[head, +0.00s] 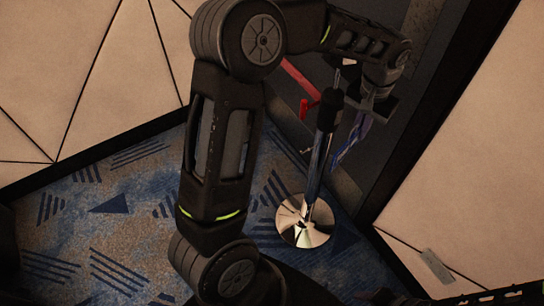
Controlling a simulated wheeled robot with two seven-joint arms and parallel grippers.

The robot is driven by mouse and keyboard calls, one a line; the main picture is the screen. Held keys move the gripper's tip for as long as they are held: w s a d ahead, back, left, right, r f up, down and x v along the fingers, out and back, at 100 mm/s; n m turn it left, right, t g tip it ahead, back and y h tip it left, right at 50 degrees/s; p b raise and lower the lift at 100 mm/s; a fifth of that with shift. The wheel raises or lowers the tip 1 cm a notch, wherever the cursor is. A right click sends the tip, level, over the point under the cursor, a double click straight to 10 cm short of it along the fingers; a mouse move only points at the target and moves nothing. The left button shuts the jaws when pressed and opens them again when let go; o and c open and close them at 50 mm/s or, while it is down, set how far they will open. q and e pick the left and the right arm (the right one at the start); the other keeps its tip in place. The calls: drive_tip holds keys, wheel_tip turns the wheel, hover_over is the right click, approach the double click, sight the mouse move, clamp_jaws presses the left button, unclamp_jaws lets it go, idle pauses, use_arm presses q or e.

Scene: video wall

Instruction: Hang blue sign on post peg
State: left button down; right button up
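My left gripper (370,105) is just right of the post's top, pointing down. A thin blue and white sign (352,138), seen almost edge-on, hangs below the gripper, right of the post and apart from the peg. The gripper appears shut on the sign's upper edge, though the fingers are dark and partly hidden. My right gripper is not in view.
A dark wall recess (395,150) lies close behind the post. Pale panels (470,150) flank it. Patterned blue carpet (110,225) is clear at the left.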

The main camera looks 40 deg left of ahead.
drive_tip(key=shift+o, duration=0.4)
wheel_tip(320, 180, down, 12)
drive_tip(key=b, duration=1.2)
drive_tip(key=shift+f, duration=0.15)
use_arm(q)
drive_tip(key=s+a+f+n+b, duration=0.2)
drive_tip(key=s+a+f+n, duration=0.2)
drive_tip(key=a+f+n, duration=0.3)
drive_tip(key=s+a+f+n+b, duration=0.2)
drive_tip(key=s+a+f+n, duration=0.2)
drive_tip(key=a+f, duration=1.2)
drive_tip(key=shift+f+n+b, duration=0.4)
drive_tip(key=shift+f+n, duration=1.5)
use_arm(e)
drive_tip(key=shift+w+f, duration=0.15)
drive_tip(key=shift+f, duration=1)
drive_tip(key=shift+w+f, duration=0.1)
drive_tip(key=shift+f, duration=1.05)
use_arm(q)
drive_tip(key=shift+w, duration=0.2)
drive_tip(key=shift+w+d+f, duration=0.1)
drive_tip(key=shift+w+d, duration=0.15)
drive_tip(key=shift+w, duration=0.65)
drive_tip(key=shift+w+d+f, duration=0.1)
drive_tip(key=shift+w+d, duration=0.2)
drive_tip(key=shift+w, duration=0.55)
drive_tip(key=shift+w+d, duration=0.25)
drive_tip(key=shift+w, duration=0.65)
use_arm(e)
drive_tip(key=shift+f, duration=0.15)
